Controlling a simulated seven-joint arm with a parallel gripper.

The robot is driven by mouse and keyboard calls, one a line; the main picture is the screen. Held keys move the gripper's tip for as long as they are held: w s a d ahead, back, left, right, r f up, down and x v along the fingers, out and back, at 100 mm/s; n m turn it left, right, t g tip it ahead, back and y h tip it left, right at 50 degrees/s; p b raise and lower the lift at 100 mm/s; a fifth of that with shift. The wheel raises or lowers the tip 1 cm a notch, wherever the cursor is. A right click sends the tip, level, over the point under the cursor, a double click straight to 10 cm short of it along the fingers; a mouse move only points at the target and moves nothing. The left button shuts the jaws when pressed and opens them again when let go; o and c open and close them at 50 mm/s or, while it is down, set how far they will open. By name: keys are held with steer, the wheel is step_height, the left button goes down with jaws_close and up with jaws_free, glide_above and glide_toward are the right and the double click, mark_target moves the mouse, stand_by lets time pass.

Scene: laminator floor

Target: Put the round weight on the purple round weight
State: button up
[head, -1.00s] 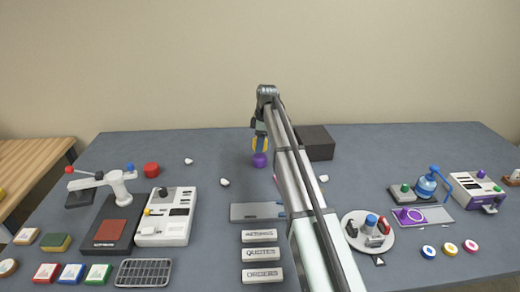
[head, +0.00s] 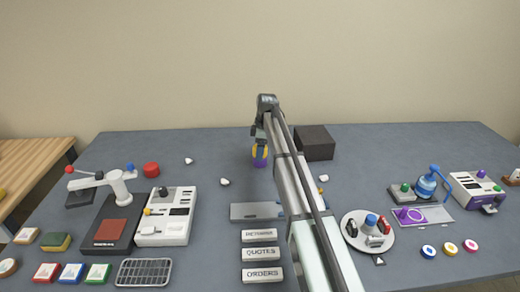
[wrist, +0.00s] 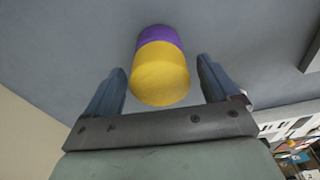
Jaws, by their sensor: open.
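A yellow round weight (wrist: 160,75) sits on the purple round weight (wrist: 160,38), and the two look stacked and touching in the wrist view. In the head view the yellow weight (head: 256,151) and a strip of the purple weight (head: 260,164) show near the middle of the table, partly covered by my gripper (head: 261,152). In the wrist view my gripper (wrist: 163,85) is open, with a finger on each side of the yellow weight and a gap on both sides.
A dark box (head: 314,143) stands to the right of the stack. Small white pieces (head: 225,182) lie nearby on the grey table (head: 215,150). A grey plate (head: 255,212) and label blocks (head: 261,252) lie in front. The table left of the stack is mostly clear.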

steer(key=shift+r, duration=0.15)
step_height(320, 180, up, 12)
steer(key=d, duration=0.1)
steer(key=shift+d, duration=0.25)
stand_by(0.3)
